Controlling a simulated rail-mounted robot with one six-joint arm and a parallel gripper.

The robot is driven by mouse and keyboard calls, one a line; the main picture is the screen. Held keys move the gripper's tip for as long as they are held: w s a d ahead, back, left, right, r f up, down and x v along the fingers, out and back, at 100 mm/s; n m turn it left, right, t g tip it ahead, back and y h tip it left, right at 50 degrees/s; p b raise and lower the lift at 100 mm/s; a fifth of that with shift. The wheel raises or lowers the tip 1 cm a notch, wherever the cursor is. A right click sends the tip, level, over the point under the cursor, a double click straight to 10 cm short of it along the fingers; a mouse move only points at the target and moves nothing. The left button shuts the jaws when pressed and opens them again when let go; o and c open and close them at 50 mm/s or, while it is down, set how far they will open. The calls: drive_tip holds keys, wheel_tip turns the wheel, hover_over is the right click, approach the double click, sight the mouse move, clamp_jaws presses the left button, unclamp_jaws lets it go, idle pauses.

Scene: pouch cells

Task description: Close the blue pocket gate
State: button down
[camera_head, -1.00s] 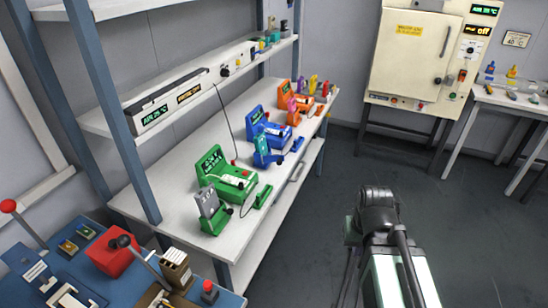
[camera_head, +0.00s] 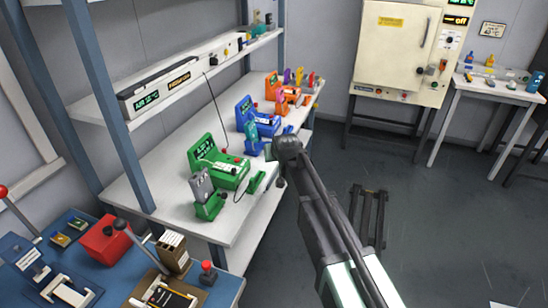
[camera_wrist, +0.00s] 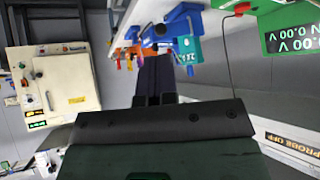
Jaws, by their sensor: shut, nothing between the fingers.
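The blue pocket station (camera_head: 246,112) stands in the middle of the row on the white bench, between the green and orange ones. A blue upright piece (camera_head: 252,136) at its near side looks like its gate; I cannot tell how far it stands open. In the wrist view, blue parts of the station (camera_wrist: 184,14) and a lighter blue plate (camera_wrist: 188,50) show at the top, just right of the fingers. My gripper (camera_wrist: 155,78) is shut and empty, apart from the station. In the head view my own arm hides its fingers.
A green station (camera_head: 222,165) with a grey plate stands nearer, and an orange one (camera_head: 285,93) farther along. The shelf (camera_head: 190,80) overhangs the bench's back. A blue table (camera_head: 225,290) is at the lower left. The floor (camera_head: 440,220) to the right is mostly clear.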

drive_tip(key=w+a+f+b, duration=0.1)
drive_tip(key=w+f+b, duration=0.1)
drive_tip(key=w, duration=0.1)
drive_tip(key=w+f+b, duration=0.2)
drive_tip(key=w, duration=0.2)
drive_tip(key=w+a+f+b, duration=0.1)
drive_tip(key=w+f+b, duration=0.1)
drive_tip(key=w, duration=0.2)
drive_tip(key=shift+w+a+f+b, duration=0.2)
drive_tip(key=shift+a+b, duration=0.1)
drive_tip(key=shift+a, duration=0.05)
